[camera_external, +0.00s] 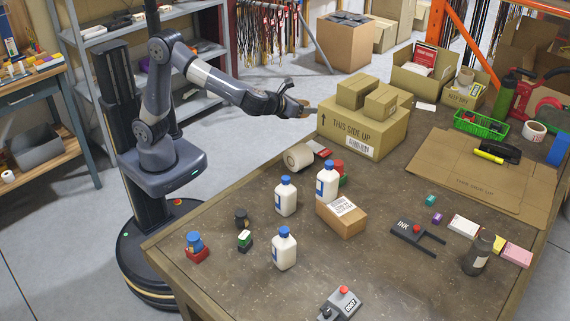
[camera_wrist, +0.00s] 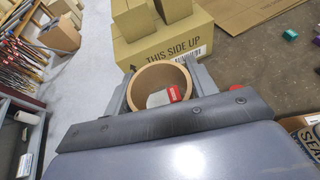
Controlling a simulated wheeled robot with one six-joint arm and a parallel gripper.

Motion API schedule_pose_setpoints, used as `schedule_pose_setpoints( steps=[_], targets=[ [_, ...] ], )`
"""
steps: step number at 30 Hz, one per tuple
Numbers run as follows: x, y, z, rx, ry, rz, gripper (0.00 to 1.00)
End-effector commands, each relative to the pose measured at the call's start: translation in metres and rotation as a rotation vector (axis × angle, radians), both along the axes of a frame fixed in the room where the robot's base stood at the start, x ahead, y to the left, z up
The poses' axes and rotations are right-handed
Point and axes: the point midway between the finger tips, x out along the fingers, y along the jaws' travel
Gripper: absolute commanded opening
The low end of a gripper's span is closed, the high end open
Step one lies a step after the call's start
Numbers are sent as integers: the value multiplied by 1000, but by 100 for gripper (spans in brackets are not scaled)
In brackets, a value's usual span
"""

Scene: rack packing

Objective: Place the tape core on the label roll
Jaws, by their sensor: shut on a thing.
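The tape core, a brown cardboard ring (camera_wrist: 146,80), is between the two fingers of my gripper (camera_wrist: 160,76), which is shut on it. In the external view my gripper (camera_external: 299,108) is raised at the table's back edge, left of the large carton, with a small brown part of the core (camera_external: 305,104) showing at its tip. Another white roll with a brown centre (camera_external: 534,130) lies at the far right. I cannot tell for certain which is the label roll.
A large carton (camera_external: 362,134) with smaller boxes on top stands right of my gripper. A green basket (camera_external: 481,124) and flat cardboard (camera_external: 470,172) are further right.

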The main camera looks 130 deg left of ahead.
Motion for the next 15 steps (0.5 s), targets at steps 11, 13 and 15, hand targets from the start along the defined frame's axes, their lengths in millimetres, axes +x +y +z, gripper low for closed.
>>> schedule_pose_setpoints(
  steps=[11, 13, 15],
  targets=[
    [-16, 12, -40, 0, 5, 32, 32],
    [-16, 12, -47, -1, 3, 31, 32],
    [-16, 12, -57, -1, 5, 30, 32]
  ],
)
